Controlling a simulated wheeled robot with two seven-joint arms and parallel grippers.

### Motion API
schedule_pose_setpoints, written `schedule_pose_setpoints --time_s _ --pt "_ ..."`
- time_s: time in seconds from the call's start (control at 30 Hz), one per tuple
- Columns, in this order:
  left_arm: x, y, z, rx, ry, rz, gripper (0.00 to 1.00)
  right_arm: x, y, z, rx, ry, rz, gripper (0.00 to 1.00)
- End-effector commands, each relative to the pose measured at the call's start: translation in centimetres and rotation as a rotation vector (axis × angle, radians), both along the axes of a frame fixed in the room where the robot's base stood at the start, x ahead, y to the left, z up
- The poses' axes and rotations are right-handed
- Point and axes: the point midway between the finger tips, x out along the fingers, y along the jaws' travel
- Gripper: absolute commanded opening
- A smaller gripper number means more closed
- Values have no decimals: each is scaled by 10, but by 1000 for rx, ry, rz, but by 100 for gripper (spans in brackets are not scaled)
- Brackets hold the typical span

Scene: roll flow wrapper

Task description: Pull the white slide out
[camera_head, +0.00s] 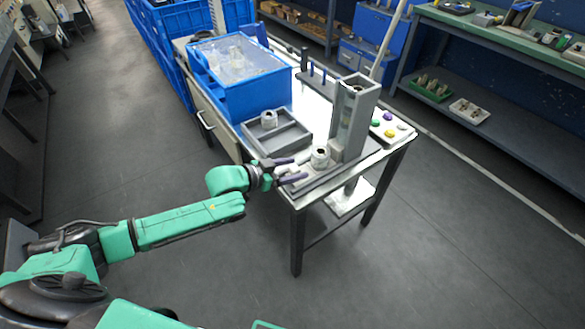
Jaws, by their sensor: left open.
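My left gripper (297,169) reaches in from the left at the near corner of the work table. Its two dark fingers are apart. Between them and just ahead is a small pale piece at the near end of the grey wrapper base (313,182); I take it for the white slide, but the fingers partly hide it. Contact cannot be told. A white roll (320,158) stands just beyond the fingertips, at the foot of the tall grey tower (355,115). My right gripper is out of view.
A grey two-part tray (285,140) with another roll (268,119) lies left of the tower. A blue bin (238,75) stands behind it. Coloured buttons (389,130) are right of the tower. The floor in front is clear.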

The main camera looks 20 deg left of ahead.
Motion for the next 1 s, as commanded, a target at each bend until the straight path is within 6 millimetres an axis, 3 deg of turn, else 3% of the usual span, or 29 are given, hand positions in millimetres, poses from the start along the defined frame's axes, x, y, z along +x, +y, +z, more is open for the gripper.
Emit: schedule_pose_setpoints --time_s 0.17,0.6,1.0 --pt "-4 4 3 -1 -2 1 70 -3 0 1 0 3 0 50" --pt "-64 52 34 3 4 -2 70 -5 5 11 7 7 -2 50" --pt "-100 83 57 -1 3 1 70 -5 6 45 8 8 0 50"
